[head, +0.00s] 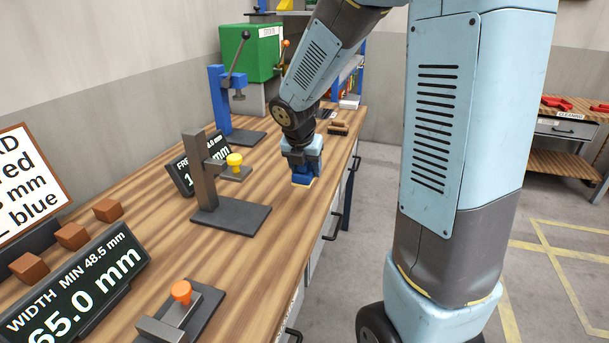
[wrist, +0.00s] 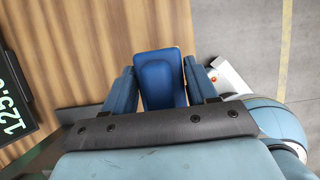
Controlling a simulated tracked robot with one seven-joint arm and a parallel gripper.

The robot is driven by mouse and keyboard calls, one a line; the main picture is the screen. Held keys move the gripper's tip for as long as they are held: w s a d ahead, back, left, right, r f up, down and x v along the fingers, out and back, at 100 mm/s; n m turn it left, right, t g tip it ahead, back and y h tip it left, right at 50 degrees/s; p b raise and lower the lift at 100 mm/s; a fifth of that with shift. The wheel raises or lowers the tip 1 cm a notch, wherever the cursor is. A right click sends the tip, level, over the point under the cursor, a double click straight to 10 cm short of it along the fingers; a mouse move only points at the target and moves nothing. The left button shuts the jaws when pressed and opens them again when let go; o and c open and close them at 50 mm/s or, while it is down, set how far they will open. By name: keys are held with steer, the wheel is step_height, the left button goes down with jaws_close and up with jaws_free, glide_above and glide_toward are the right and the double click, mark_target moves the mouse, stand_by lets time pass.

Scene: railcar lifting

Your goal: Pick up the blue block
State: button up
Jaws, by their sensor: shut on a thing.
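The blue block (head: 303,178) is at the bench's right edge in the head view, below my gripper (head: 303,160). In the wrist view the blue block (wrist: 160,78) sits between the two fingers of my gripper (wrist: 162,88), which is shut on it. My gripper points down from above. The block's underside is hidden, and I cannot tell whether it touches the bench top.
The wooden bench (head: 255,215) carries a grey stand (head: 225,215) with a yellow knob, a blue press (head: 222,100), a width display (head: 85,285) and several brown blocks (head: 72,236). Open floor (head: 360,230) lies right of the bench edge.

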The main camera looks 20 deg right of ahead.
steer(key=s+a+r, duration=0.1)
steer(key=s+r, duration=0.3)
steer(key=s, duration=0.5)
steer(key=shift+a+r, duration=0.15)
steer(key=shift+a, duration=0.25)
